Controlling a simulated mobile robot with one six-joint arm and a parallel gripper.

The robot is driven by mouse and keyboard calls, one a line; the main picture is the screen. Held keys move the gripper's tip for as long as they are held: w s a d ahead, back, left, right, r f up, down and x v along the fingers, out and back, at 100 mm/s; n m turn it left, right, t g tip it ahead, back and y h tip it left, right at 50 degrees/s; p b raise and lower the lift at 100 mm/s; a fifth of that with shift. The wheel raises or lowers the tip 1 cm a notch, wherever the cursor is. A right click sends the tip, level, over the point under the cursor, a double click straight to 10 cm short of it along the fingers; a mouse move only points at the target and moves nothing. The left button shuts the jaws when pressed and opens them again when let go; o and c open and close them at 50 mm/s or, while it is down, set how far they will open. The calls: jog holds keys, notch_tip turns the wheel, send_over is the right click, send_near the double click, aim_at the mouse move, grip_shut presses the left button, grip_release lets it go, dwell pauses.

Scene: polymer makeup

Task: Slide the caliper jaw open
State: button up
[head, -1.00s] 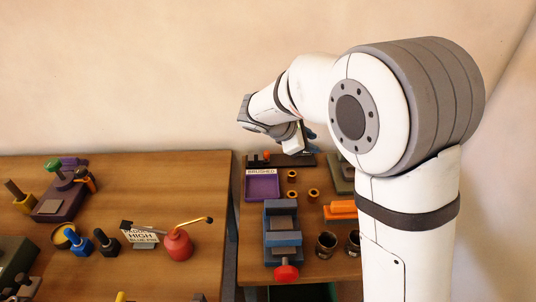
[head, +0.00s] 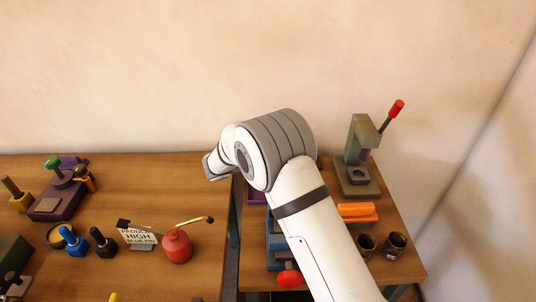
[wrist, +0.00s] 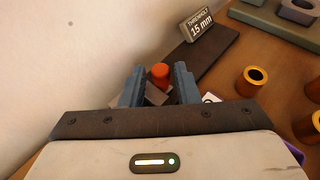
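The caliper appears in the wrist view as a long dark bar (wrist: 208,52) lying on the table. An orange-red knob (wrist: 160,72) stands at its near end, with a grey block (wrist: 156,95) just below it. My gripper (wrist: 159,78) is open, with its blue-grey fingers on either side of the knob. Narrow gaps seem to show between knob and fingers; I cannot tell if either touches. The gripper's palm hides the lower part of the block. In the head view my arm hides the caliper and the gripper.
A sign reading 15 mm (wrist: 200,24) stands behind the bar. Brass-coloured bushings (wrist: 250,80) stand to its right. The head view shows a green press (head: 359,160) with a red handle, an orange block (head: 357,212), dark cups (head: 394,245), and a red oil can (head: 177,246) on the left table.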

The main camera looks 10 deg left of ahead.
jog(key=shift+w+d+f, duration=0.25)
jog(key=shift+w+d, duration=0.05)
jog(key=shift+w, duration=0.15)
grip_shut()
